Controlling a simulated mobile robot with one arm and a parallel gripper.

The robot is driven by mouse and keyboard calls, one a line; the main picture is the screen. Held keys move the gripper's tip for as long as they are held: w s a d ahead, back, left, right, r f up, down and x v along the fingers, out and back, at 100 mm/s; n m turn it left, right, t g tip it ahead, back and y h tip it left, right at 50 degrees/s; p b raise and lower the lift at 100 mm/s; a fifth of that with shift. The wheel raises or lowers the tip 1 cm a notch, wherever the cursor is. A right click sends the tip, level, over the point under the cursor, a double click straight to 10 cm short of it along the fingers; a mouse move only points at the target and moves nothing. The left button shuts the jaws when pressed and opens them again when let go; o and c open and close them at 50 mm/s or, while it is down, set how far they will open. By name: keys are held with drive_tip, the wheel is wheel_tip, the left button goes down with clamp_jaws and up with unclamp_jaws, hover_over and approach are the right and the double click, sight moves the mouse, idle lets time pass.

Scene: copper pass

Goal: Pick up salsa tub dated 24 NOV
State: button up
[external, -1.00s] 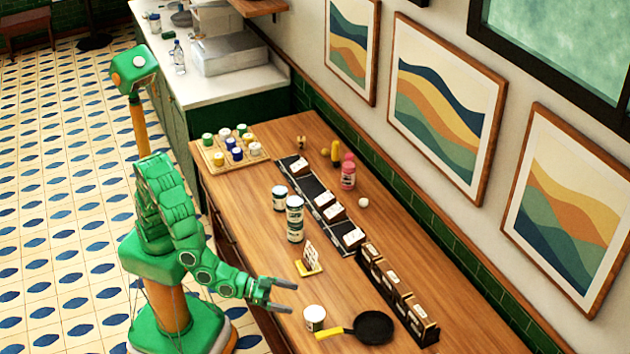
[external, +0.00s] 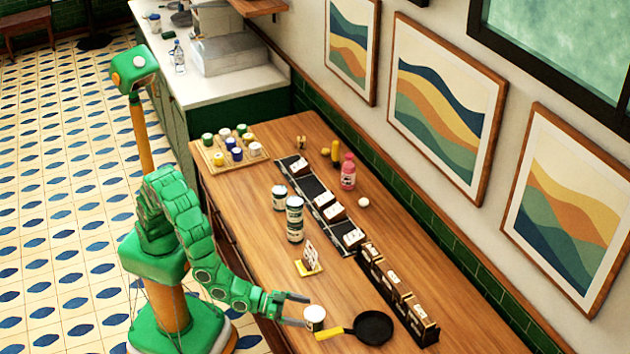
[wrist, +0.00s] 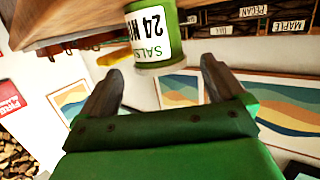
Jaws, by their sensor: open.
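The salsa tub (external: 315,318) stands upright near the front edge of the wooden counter, left of a black pan. In the wrist view, the tub (wrist: 152,28) appears upside down, with a green rim and a white label reading SALSA and 24, then letters that look like NOV. My gripper (external: 303,311) is open, with its fingers pointing at the tub at about counter height. In the wrist view, the fingertips (wrist: 158,68) lie on either side of the tub's near part. I cannot tell whether either finger touches it.
The black pan (external: 374,327) with a yellow handle (external: 336,332) lies close right of the tub. A small yellow stand with a card (external: 308,262) is behind my gripper.

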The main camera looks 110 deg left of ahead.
sight(310, 313)
drive_tip(key=shift+x, duration=1.8)
drive_tip(key=c, duration=1.1)
